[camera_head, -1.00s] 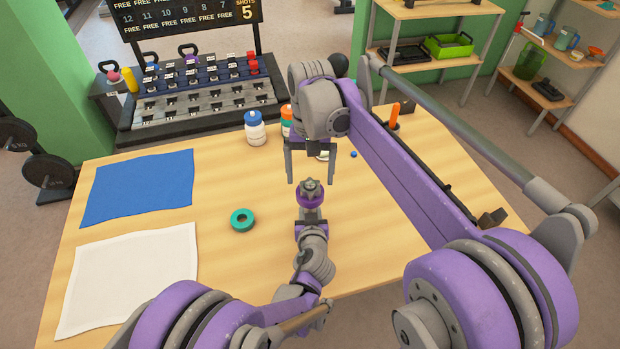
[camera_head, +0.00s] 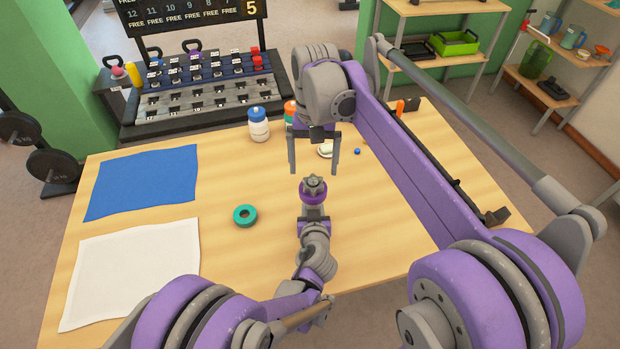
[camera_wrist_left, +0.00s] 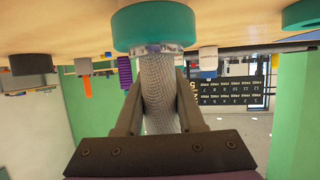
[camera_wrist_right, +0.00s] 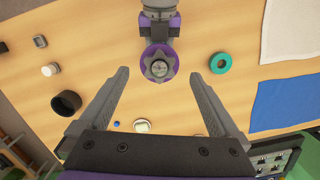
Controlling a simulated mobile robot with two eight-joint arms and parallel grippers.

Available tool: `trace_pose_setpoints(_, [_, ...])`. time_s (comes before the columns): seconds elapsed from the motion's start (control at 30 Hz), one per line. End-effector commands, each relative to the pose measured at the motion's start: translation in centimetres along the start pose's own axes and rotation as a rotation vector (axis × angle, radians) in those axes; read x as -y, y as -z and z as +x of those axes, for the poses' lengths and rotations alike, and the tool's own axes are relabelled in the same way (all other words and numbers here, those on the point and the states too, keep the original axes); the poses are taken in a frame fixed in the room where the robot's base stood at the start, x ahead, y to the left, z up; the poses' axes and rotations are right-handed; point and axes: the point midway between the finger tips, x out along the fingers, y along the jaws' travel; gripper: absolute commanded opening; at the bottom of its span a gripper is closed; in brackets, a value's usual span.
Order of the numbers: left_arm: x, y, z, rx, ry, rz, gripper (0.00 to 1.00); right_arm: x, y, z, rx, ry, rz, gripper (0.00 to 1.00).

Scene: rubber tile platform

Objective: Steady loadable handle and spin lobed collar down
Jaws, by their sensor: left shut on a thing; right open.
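The handle (camera_wrist_left: 160,100) is a grey textured grip, held upright. My left gripper (camera_wrist_left: 160,78) is shut on it; in the head view this gripper (camera_head: 313,217) is mostly covered by its own wrist. A teal disc (camera_wrist_left: 155,25) is at the handle's lower end. A purple disc (camera_head: 313,198) is at its upper end, with the grey star-shaped lobed collar (camera_head: 314,185) on top. The right wrist view shows the collar (camera_wrist_right: 159,68) centred between the fingers. My right gripper (camera_head: 314,172) is open and empty above the collar, apart from it.
A separate teal ring (camera_head: 245,215) lies left of the handle. A blue cloth (camera_head: 142,182) and white cloth (camera_head: 132,272) cover the table's left side. A white bottle (camera_head: 259,127) stands at the back. A black cup (camera_wrist_right: 66,103) and small parts lie right of the handle.

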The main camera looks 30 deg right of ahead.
Motion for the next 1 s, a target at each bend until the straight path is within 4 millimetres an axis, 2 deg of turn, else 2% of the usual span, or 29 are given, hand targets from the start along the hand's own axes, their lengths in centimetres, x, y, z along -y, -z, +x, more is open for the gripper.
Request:
trace_pose_setpoints(0.03, [0.0, 0.0, 0.0, 0.000, 0.000, 0.000, 0.41, 0.0, 0.0, 0.0, 0.000, 0.000, 0.000, 0.98])
trace_pose_setpoints(0.2, [0.0, 0.0, 0.0, 0.000, 0.000, 0.000, 0.72, 0.0, 0.0, 0.0, 0.000, 0.000, 0.000, 0.98])
trace_pose_setpoints(0.57, [0.0, 0.0, -0.4, 0.000, -0.001, 0.000, 0.73, 0.0, 0.0, 0.0, 0.000, 0.000, 0.000, 0.98])
trace_pose_setpoints(0.77, [-0.1, 0.0, -3.4, 0.000, -0.002, 0.001, 0.73, 0.0, 0.0, 0.0, 0.000, 0.000, 0.000, 0.98])
trace_pose_setpoints(1.0, [-0.1, 0.0, -8.6, 0.000, -0.003, 0.001, 0.73, 0.0, 0.0, 0.0, 0.000, 0.000, 0.000, 0.98])
